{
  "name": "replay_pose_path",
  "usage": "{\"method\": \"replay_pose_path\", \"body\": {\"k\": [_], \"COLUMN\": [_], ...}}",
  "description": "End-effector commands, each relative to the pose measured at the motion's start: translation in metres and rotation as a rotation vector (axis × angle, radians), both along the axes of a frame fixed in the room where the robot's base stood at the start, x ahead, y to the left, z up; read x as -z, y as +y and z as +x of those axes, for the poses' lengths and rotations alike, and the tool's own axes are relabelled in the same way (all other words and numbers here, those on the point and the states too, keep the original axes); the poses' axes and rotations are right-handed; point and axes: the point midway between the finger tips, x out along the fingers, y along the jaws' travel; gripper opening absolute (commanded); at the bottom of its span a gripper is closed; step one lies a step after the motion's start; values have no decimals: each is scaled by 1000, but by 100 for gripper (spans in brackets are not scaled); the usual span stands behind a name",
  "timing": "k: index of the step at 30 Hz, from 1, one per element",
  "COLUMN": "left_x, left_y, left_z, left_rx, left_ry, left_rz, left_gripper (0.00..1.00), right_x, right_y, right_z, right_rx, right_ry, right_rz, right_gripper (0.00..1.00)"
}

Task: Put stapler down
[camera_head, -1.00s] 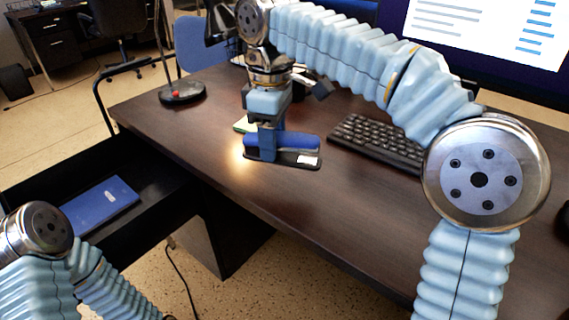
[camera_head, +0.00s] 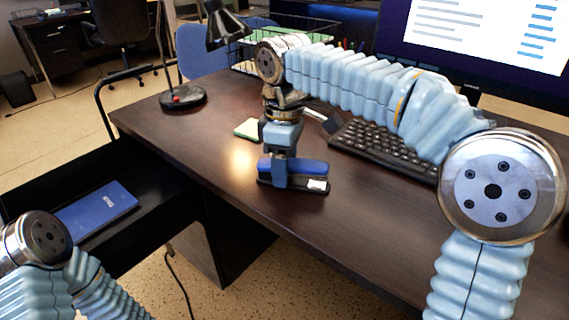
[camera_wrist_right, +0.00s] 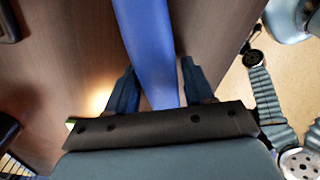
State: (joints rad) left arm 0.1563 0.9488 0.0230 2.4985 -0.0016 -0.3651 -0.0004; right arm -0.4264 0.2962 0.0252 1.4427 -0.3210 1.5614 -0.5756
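The blue stapler (camera_head: 307,168) with its dark base is at the desk's near side, left of the keyboard. Its base looks at or just above the desk top; I cannot tell whether it touches. My right gripper (camera_head: 279,172) points straight down with its fingers on either side of the stapler's body, and it looks shut on it. In the right wrist view the stapler (camera_wrist_right: 150,45) runs as a long blue bar between the two fingertips (camera_wrist_right: 157,72). My left gripper is out of view; only part of that arm shows at the lower left.
The desk (camera_head: 225,135) has bare wood around the stapler. A keyboard (camera_head: 385,150) lies to the right, a green-edged pad (camera_head: 247,128) behind, and a lamp (camera_head: 183,98) at the far left corner. An open drawer (camera_head: 150,185) at left holds a blue book (camera_head: 97,210).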

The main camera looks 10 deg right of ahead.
Motion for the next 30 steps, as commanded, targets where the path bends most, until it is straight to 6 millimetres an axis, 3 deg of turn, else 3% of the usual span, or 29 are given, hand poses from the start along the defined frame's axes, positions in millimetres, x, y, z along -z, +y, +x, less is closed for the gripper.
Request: {"method": "replay_pose_path", "body": {"k": [3,14,24,30], "left_x": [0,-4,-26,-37], "left_y": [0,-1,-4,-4], "left_z": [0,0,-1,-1], "left_rx": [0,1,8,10], "left_ry": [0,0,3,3], "left_rz": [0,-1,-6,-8], "left_gripper": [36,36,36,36], "right_x": [0,-10,-85,-116], "right_y": [0,0,1,0], "right_z": [0,0,1,1], "right_rx": [0,0,0,0], "right_ry": [0,-1,-2,-1], "right_rz": [0,0,2,0], "right_gripper": [67,67,67,67]}}
